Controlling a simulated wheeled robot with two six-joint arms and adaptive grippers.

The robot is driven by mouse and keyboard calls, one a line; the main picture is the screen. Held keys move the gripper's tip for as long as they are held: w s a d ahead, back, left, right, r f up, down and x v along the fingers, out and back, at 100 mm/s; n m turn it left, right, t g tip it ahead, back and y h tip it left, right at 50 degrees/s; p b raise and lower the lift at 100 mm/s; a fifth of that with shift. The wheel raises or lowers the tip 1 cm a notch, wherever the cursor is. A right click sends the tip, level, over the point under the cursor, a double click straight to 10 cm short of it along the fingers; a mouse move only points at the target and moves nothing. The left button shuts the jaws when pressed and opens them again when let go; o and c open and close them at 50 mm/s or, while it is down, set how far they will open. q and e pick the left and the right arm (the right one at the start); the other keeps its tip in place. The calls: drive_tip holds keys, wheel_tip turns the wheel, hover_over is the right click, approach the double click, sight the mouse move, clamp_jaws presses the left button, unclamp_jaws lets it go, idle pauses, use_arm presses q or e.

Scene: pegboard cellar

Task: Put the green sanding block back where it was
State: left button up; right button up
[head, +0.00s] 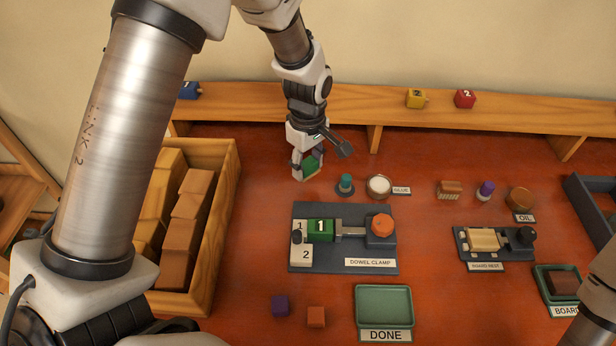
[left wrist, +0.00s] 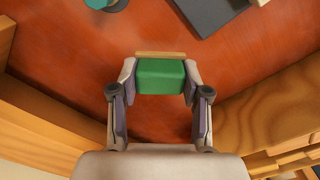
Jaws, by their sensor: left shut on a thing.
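The green sanding block (head: 311,165) has a green body and a thin tan strip along one side. My left gripper (head: 305,172) is shut on it behind the dowel clamp, near the back of the red bench. In the left wrist view the green sanding block (left wrist: 160,77) sits between the two fingers of my left gripper (left wrist: 160,92), tan strip facing away. Whether it touches the bench top is hard to tell. My right gripper is out of view.
The dowel clamp (head: 343,258) holds a green block (head: 320,230) marked 1. A teal-topped object (head: 345,184) and the glue pot (head: 379,186) stand right of the gripper. A wooden bin (head: 222,190) of blocks is left. A shelf (head: 340,103) runs behind.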

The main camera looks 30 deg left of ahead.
sight(311, 176)
use_arm(q)
drive_tip(key=f, duration=0.4)
drive_tip(key=shift+w+d, duration=0.25)
drive_tip(key=shift+d, duration=0.05)
drive_tip(key=shift+s+a+f, duration=0.1)
drive_tip(key=shift+a+f, duration=0.1)
drive_tip(key=shift+f, duration=0.1)
drive_tip(key=shift+f, duration=0.1)
drive_tip(key=o, duration=1)
drive_tip(key=shift+d, duration=0.1)
wheel_tip(311, 176, up, 12)
drive_tip(key=shift+r+b, duration=0.15)
drive_tip(key=shift+b, duration=0.2)
